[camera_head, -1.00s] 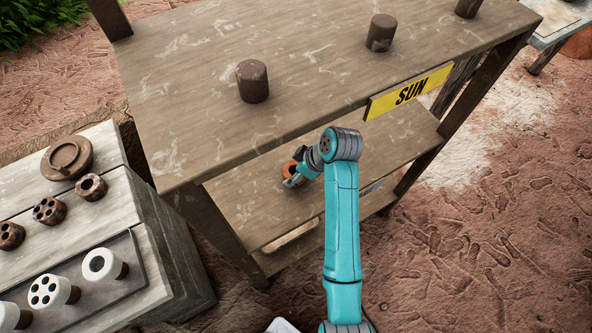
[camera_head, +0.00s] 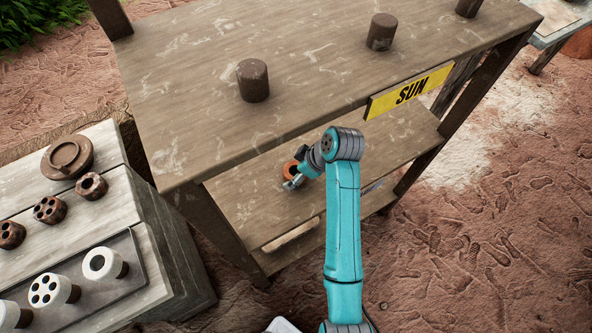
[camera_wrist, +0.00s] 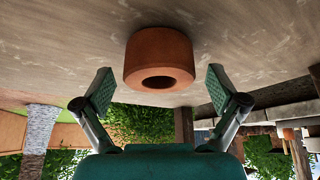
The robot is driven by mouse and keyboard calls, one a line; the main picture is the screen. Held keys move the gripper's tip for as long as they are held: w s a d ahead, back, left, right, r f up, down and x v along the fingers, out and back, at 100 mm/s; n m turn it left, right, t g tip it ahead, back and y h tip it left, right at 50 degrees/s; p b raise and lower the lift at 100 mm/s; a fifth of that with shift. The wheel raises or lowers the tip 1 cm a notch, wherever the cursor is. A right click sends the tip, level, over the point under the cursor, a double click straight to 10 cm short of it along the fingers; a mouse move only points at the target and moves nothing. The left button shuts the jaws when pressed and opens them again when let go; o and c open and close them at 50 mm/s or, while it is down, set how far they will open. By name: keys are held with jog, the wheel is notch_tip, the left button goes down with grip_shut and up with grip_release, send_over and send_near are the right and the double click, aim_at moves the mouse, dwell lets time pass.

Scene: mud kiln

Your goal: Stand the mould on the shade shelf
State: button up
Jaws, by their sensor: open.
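The mould, an orange-brown clay cylinder with a round hole (camera_head: 289,168), stands on the lower shelf (camera_head: 250,211), under the sun-labelled top. In the wrist view, which is upside down, the mould (camera_wrist: 158,50) rests with its base on the shelf surface. My gripper (camera_head: 296,181) is at the mould's near side, partly hidden by my own arm. In the wrist view my gripper (camera_wrist: 161,84) is open, its two pads spread on either side of the mould with a gap at each side. The mould looks upright.
The upper shelf (camera_head: 200,60) overhangs the lower one, with a yellow SUN sign (camera_head: 410,91) on its front edge and several dark cylinders on top. A bench (camera_head: 107,135) at left holds moulds and a tray (camera_head: 135,262). The lower shelf right of the mould is clear.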

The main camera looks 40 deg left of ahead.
jog(key=v, duration=1.1)
jog(key=shift+d, duration=0.15)
jog(key=shift+w+r, duration=0.1)
jog(key=d+f+m, duration=0.1)
jog(key=f, duration=0.1)
jog(key=d+f+m+t, duration=0.1)
jog(key=d+f, duration=0.2)
jog(key=f, duration=0.2)
jog(key=shift+s+d+m+t+y, duration=0.25)
jog(key=shift+d+m+t+y, duration=0.05)
jog(key=shift+m+y, duration=0.1)
jog(key=s+d+f+m+t+h, duration=0.1)
jog(key=s+d+f+m+t, duration=0.35)
jog(key=d, duration=0.45)
jog(key=s+d+f+m+t, duration=0.2)
jog(key=s+d+f+m, duration=0.25)
jog(key=d+f, duration=0.4)
jog(key=s+d+r+m+t+h, duration=0.1)
jog(key=s+d+r+m+t, duration=0.15)
jog(key=s+d, duration=0.4)
jog(key=s+d+r+m+t+h, duration=0.2)
jog(key=s+d+r, duration=0.3)
jog(key=s+r, duration=0.3)
jog(key=s+d+r+m+t+h, duration=0.2)
jog(key=s+d+r+m+t, duration=0.1)
jog(key=s+r, duration=0.5)
jog(key=shift+d+r+m, duration=0.45)
jog(key=shift+d+r, duration=0.5)
jog(key=shift+d, duration=0.25)
